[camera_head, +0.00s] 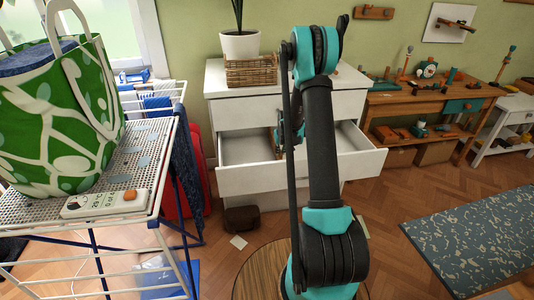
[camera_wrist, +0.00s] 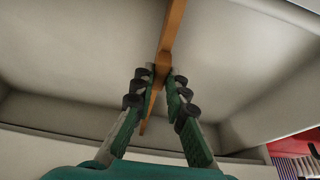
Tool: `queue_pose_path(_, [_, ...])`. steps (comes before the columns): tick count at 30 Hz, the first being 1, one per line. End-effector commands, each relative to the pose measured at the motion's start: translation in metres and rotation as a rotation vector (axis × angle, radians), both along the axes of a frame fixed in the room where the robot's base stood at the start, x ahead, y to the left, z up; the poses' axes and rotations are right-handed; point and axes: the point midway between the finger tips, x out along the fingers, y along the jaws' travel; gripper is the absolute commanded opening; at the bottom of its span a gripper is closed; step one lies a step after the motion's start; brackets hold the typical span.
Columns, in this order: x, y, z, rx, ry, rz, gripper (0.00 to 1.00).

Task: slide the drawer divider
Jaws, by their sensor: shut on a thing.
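The drawer divider (camera_wrist: 174,30) is a thin orange-brown strip running across the drawer in the wrist view. My gripper (camera_wrist: 162,76) is shut on it, with one green, dark-padded finger on each side. The open white drawer (camera_head: 245,182) belongs to the white dresser (camera_head: 225,108) in the head view. Its pale floor (camera_wrist: 75,40) fills much of the wrist view and looks empty on both sides of the divider. In the head view my arm hides the middle of the drawer and most of the gripper and divider.
A potted plant (camera_head: 240,45) and wicker basket (camera_head: 250,72) stand on the dresser. A drying rack (camera_head: 135,155) with a green bag (camera_head: 60,120) stands at left. A wooden workbench (camera_head: 430,100) is at right, with a patterned bench (camera_head: 480,235) nearer. Floor between is mostly clear.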

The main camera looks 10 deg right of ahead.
Motion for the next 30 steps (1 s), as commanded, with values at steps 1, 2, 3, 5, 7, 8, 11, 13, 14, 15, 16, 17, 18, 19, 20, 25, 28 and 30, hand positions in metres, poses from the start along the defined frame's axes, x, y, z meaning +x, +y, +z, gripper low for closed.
queue_pose_path(1, [0.000, -0.016, 0.000, 0.000, -0.001, -0.006, 0.00])
queue_pose_path(2, [0.000, -0.024, 0.000, 0.000, -0.001, -0.006, 0.00])
queue_pose_path(3, [0.000, -0.034, 0.000, 0.000, -0.001, -0.005, 0.00])
queue_pose_path(5, [0.000, -0.048, 0.000, 0.000, -0.001, -0.005, 0.00])
queue_pose_path(7, [0.000, -0.062, 0.000, 0.001, -0.001, -0.005, 0.00])
queue_pose_path(8, [0.000, -0.067, 0.000, 0.000, -0.001, -0.003, 0.00])
queue_pose_path(11, [0.000, -0.082, 0.000, -0.001, -0.001, -0.004, 0.00])
queue_pose_path(13, [0.000, -0.089, 0.000, -0.001, -0.001, -0.001, 0.00])
queue_pose_path(14, [0.000, -0.091, 0.000, -0.001, -0.001, -0.001, 0.00])
queue_pose_path(15, [0.000, -0.094, 0.000, 0.000, -0.001, -0.002, 0.00])
queue_pose_path(16, [0.000, -0.095, 0.000, 0.000, 0.000, -0.001, 0.00])
queue_pose_path(17, [0.000, -0.096, 0.000, 0.000, 0.000, -0.001, 0.00])
queue_pose_path(18, [0.000, -0.097, 0.000, 0.000, 0.000, -0.001, 0.00])
queue_pose_path(19, [0.000, -0.098, 0.000, 0.000, 0.000, -0.001, 0.00])
queue_pose_path(20, [0.000, -0.098, 0.000, 0.000, 0.000, 0.000, 0.00])
queue_pose_path(25, [0.000, -0.098, 0.000, 0.000, 0.000, 0.000, 0.00])
queue_pose_path(28, [0.000, -0.098, 0.000, 0.000, 0.000, 0.000, 0.00])
queue_pose_path(30, [0.000, -0.098, 0.000, 0.000, 0.000, 0.000, 0.22])
